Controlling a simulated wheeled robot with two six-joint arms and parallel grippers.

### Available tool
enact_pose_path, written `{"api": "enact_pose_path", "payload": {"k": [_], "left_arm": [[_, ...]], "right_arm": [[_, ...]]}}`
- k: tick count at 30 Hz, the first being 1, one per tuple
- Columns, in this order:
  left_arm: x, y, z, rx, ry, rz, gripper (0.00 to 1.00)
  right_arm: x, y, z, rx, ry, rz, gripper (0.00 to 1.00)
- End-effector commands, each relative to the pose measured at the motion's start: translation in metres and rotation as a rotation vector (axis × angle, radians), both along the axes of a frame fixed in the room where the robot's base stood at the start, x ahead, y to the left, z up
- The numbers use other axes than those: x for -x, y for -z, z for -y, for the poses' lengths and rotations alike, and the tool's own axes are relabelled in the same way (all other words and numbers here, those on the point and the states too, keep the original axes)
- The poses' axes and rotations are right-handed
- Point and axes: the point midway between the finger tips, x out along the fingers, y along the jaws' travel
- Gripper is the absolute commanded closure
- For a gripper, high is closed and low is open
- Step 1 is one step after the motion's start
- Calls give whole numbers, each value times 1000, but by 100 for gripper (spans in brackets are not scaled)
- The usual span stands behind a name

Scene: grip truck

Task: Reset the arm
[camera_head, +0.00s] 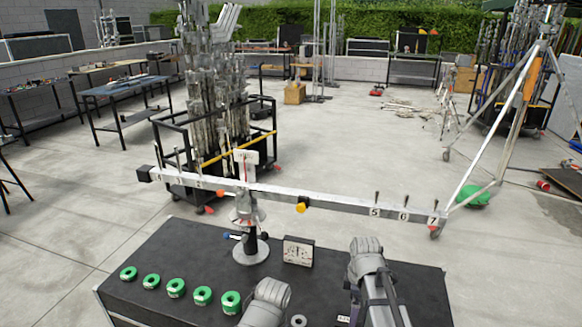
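Two grey rounded links of my own arms rise at the bottom of the head view, one near the middle and one to its right. No gripper fingers can be made out on either arm, so I cannot see what they hold. In front of my arms is a black-topped table (185,250). On it stand a balance-like stand with a round base (251,252) and a long silver beam (330,199) on top, which slopes down to the right. A dial gauge (298,251) stands beside the base.
Several green rolls (176,288) line the table's front left. A grey ring (298,321) lies at the front edge between my arms. A black cart of metal stands (215,120) is behind the beam. A tripod (500,120) stands at the right. Concrete floor (70,230) at left is clear.

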Motion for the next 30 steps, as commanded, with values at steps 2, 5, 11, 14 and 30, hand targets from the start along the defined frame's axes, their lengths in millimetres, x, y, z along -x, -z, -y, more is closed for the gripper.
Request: {"api": "enact_pose_path", "payload": {"k": [2, 5, 11, 14, 30], "left_arm": [[0, -7, 0, 0, 0, 0, 14], [0, -8, 0, 0, -1, 0, 14], [0, -7, 0, 0, -1, 0, 14], [0, -7, 0, 0, -1, 0, 14], [-7, -8, -6, 7, 2, 23, 14]], "right_arm": [[0, -7, 0, 0, 0, 0, 0], [-1, -8, 1, 0, 0, 0, 0], [-1, -7, 1, 0, 0, 0, 0], [0, -7, 1, 1, 0, 0, 0], [57, -8, 12, 53, 10, -26, 0]]}}
